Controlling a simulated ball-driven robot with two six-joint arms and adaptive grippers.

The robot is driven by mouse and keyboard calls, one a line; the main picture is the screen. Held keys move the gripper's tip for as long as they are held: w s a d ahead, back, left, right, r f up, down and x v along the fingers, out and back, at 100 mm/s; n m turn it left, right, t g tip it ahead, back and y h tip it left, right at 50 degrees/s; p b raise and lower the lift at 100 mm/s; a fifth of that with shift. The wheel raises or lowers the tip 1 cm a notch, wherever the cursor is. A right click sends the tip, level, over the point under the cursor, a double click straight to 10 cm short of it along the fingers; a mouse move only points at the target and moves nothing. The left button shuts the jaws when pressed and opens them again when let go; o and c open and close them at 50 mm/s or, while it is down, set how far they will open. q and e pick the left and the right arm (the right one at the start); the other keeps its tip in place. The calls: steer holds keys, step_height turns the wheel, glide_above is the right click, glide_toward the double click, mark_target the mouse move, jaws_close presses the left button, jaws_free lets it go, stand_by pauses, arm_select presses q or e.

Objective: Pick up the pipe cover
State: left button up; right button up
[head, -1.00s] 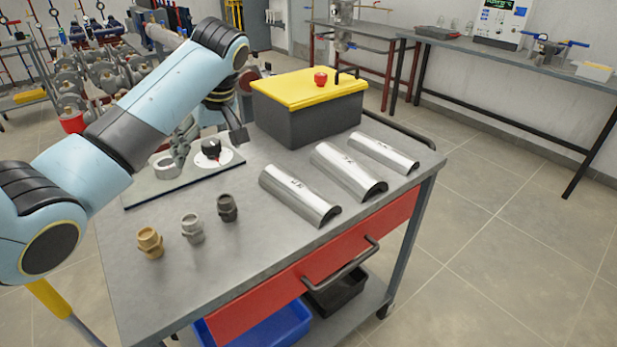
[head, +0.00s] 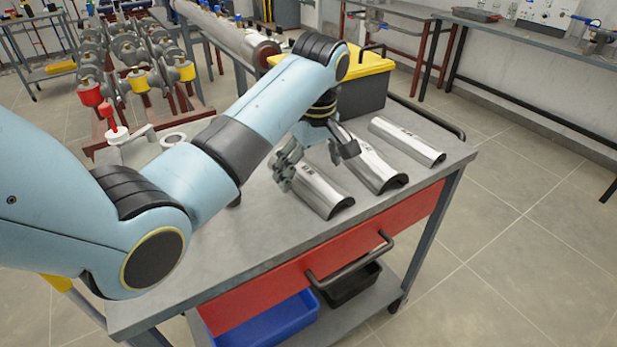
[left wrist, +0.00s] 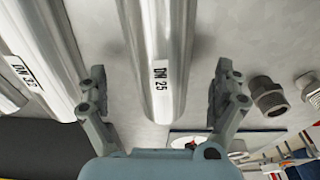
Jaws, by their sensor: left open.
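Three silver half-round pipe covers lie on the cart's grey top: a left one (head: 322,188), a middle one (head: 372,168) and a right one (head: 408,141). My left gripper (head: 317,160) is open and empty above the left cover, and its fingers partly hide that cover and the middle one. In the left wrist view the gripper (left wrist: 160,72) has one finger on each side of the cover labelled DN 25 (left wrist: 160,35). The cover labelled DN 32 (left wrist: 40,50) lies beside it, outside the fingers. My right gripper is out of view.
A black box with a yellow lid (head: 362,92) stands behind the covers. A dark threaded fitting (left wrist: 268,95) stands close beside the DN 25 cover's side of the gripper. A rail (head: 428,114) edges the cart's far right side. My arm hides much of the cart's left.

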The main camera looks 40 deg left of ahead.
arm_select(q)
steer(key=shift+a+f, duration=0.1)
steer(key=shift+f, duration=0.75)
steer(key=c, duration=1.2)
steer(key=shift+c, duration=0.5)
steer(key=shift+r, duration=0.15)
